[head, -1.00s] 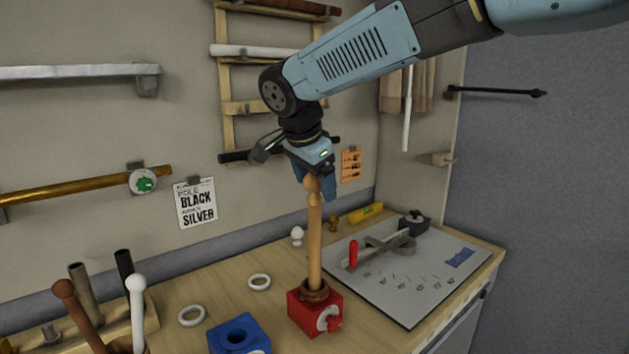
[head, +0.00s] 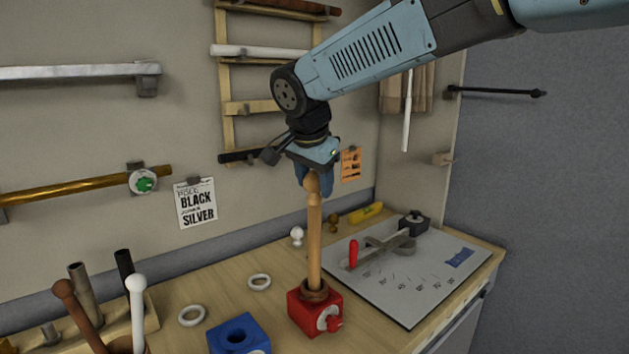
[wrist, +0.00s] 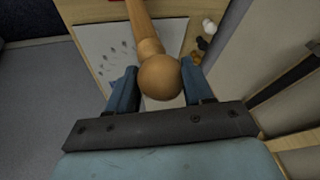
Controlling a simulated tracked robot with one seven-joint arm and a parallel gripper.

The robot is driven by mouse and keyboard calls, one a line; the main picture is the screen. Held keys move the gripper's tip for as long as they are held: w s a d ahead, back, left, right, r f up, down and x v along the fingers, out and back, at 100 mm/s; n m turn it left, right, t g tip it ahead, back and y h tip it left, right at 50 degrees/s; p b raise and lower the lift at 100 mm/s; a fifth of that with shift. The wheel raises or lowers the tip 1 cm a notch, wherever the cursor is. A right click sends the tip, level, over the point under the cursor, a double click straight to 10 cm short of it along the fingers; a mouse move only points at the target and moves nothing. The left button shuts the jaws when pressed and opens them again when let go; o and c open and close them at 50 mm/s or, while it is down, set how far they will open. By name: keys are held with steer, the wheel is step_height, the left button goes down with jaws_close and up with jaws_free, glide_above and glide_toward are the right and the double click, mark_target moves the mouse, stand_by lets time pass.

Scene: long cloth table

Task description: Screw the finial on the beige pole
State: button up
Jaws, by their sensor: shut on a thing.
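The beige pole (head: 314,245) stands upright in a red vise (head: 310,310) with a brown ring at its foot. A round wooden finial (head: 312,185) sits at the pole's top end, in line with it. In the wrist view the finial's ball (wrist: 160,76) lies between the two blue fingers, with the pole (wrist: 141,22) running away behind it. My gripper (head: 314,180) points down and is shut on the finial. The joint between finial and pole shows no clear gap, but I cannot tell how tight it is.
A blue block with a hole (head: 238,336) and white rings (head: 259,282) lie left of the vise. A white finial (head: 297,236) and a yellow level (head: 366,213) are behind. A grey board with a red-handled tool (head: 353,253) lies right. Upright poles (head: 137,300) stand front left.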

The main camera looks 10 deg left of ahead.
steer(key=shift+c, duration=1.2)
steer(key=m+h, duration=0.1)
steer(key=m, duration=0.1)
steer(key=m+h, duration=0.1)
steer(key=m, duration=0.2)
steer(key=shift+a+g, duration=0.1)
steer(key=shift+g, duration=0.2)
steer(key=m+h, duration=0.1)
steer(key=m, duration=0.1)
steer(key=m+g+h, duration=0.1)
steer(key=m, duration=0.2)
steer(key=shift+m, duration=0.3)
steer(key=o, duration=1)
steer(key=shift+o, duration=0.2)
steer(key=shift+r, duration=4)
